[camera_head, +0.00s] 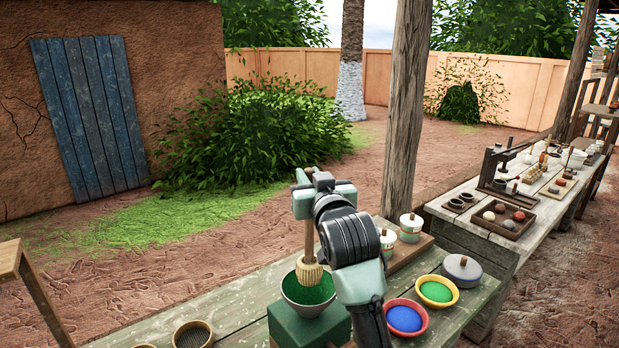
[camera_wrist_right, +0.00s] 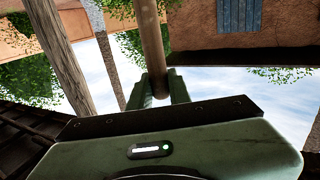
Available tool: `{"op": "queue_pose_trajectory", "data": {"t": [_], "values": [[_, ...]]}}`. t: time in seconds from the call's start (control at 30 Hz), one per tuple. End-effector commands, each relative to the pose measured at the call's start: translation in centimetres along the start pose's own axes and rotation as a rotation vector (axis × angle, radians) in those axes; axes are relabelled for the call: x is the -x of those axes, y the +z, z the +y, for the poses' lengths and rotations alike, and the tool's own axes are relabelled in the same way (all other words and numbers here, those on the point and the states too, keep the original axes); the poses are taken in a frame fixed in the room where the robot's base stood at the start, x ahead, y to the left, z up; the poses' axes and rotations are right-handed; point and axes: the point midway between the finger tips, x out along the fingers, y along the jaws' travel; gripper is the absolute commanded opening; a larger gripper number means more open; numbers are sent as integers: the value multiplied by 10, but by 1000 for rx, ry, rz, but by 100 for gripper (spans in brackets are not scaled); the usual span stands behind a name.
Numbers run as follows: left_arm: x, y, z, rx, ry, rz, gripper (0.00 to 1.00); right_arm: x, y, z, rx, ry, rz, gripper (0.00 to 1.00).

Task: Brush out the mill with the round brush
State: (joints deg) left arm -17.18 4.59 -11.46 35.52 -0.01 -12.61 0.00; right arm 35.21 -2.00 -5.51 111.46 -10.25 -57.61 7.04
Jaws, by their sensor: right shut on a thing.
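The round brush (camera_head: 309,272) has a wooden handle and pale bristles. It hangs upright, bristles down. My right gripper (camera_head: 308,190) is shut on the upper part of its handle. In the right wrist view the handle (camera_wrist_right: 153,40) shows between my right gripper's fingers (camera_wrist_right: 159,90). The mill (camera_head: 302,328) is a green block with a grey-rimmed bowl on top, and green powder lies in the bowl. The bristles are at the back part of the bowl's opening; I cannot tell whether they touch the powder. My arm hides part of the mill's right side. My left gripper is out of view.
Bowls of blue powder (camera_head: 404,319) and green powder (camera_head: 437,291) stand right of the mill, with a lidded grey pot (camera_head: 462,268) behind. White lidded jars (camera_head: 411,228) stand on a board near the post (camera_head: 408,110). Round sieves (camera_head: 193,335) lie at the left.

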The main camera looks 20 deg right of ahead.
Motion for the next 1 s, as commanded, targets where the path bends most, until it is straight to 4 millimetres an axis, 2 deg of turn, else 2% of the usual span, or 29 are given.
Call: {"op": "queue_pose_trajectory", "data": {"t": [0.17,0.63,1.0], "values": [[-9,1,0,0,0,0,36,0,13,0,0,0,1,0],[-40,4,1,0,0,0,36,0,68,0,-1,0,1,0],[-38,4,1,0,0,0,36,0,69,0,-1,0,2,0]]}}
